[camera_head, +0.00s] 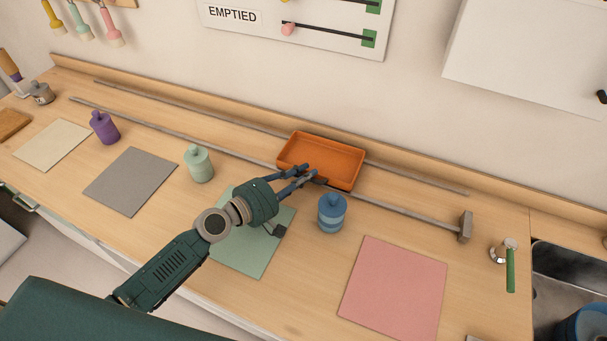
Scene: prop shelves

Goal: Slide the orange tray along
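The orange tray (335,153) is a shallow, open rectangular box that looks empty. It sits toward the back of the wooden counter, between two long grey rails (415,212) that run along the counter. My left gripper (312,174) reaches in from the front left, with its blue fingertips at the tray's front wall. A small dark piece shows by the fingertips at that wall. The fingers lie close together, but whether they are closed on anything is too small to tell. My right gripper is not in view.
A blue jar (331,214) stands just in front of the tray, right of the gripper. A mint jar (199,164) and a purple jar (104,127) stand farther left. A grey end block (465,226) stands at the front rail's right end. The rails are clear on both sides.

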